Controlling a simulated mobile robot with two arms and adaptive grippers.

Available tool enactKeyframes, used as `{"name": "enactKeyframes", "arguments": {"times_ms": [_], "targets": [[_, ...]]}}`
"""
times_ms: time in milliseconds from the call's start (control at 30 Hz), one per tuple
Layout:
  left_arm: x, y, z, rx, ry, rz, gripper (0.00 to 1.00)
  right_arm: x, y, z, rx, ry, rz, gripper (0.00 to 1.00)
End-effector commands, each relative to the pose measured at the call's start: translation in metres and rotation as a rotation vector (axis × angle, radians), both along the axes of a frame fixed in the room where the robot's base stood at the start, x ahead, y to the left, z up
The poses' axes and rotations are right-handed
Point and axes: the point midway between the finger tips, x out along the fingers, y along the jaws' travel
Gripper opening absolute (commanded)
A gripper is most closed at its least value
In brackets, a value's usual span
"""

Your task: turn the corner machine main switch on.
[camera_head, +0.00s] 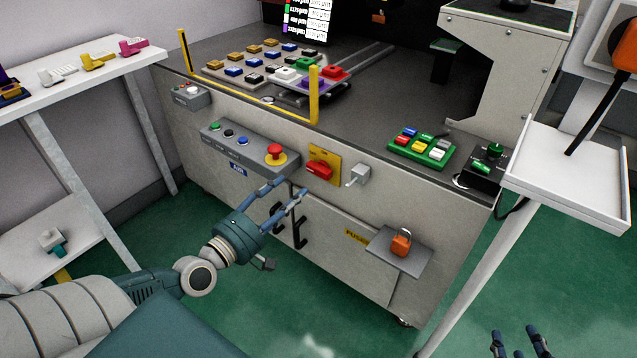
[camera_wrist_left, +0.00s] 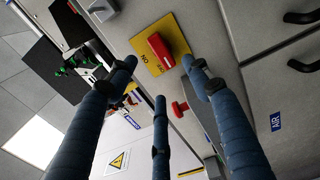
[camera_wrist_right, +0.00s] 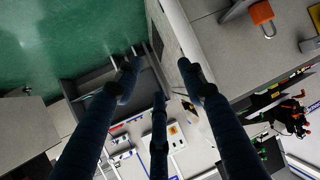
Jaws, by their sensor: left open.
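The main switch is a red rotary handle (camera_head: 319,170) on a yellow plate (camera_head: 327,154) on the machine's front panel. In the left wrist view the red handle (camera_wrist_left: 160,48) lies between and beyond my fingertips, and the yellow plate (camera_wrist_left: 176,33) shows lettering beside it. My left gripper (camera_head: 288,188) is open and empty, just below and left of the switch, with a visible gap; its fingers also show in the left wrist view (camera_wrist_left: 159,64). My right gripper (camera_head: 516,332) is open and empty, low at the bottom right, far from the switch.
Left of the switch is a grey control box (camera_head: 225,139) with a red emergency button (camera_head: 274,152). Right of it is a small grey knob box (camera_head: 358,174). Below right, an orange padlock (camera_head: 401,244) sits on a small shelf (camera_head: 385,244). A white side table (camera_head: 575,180) stands at right.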

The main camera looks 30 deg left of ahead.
Motion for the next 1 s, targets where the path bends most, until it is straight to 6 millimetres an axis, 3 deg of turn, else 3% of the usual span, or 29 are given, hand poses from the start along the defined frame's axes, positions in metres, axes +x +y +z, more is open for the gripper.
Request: {"name": "enactKeyframes", "arguments": {"times_ms": [167, 600, 800, 1000], "targets": [[0.015, -0.001, 0.003, -0.007, -0.007, 0.002, 0.5, 0.005, 0.002, 0.009, 0.01, -0.041, 0.003, 0.4], [0.085, -0.007, 0.003, -0.003, -0.006, 0.0, 0.5, 0.018, 0.009, 0.033, 0.036, -0.154, 0.01, 0.4], [0.103, -0.008, 0.002, -0.003, -0.003, 0.001, 0.5, 0.02, 0.01, 0.038, 0.041, -0.175, 0.011, 0.4], [0.107, -0.009, 0.001, 0.0, -0.001, -0.001, 0.5, 0.021, 0.01, 0.039, 0.042, -0.179, 0.011, 0.4]]}}
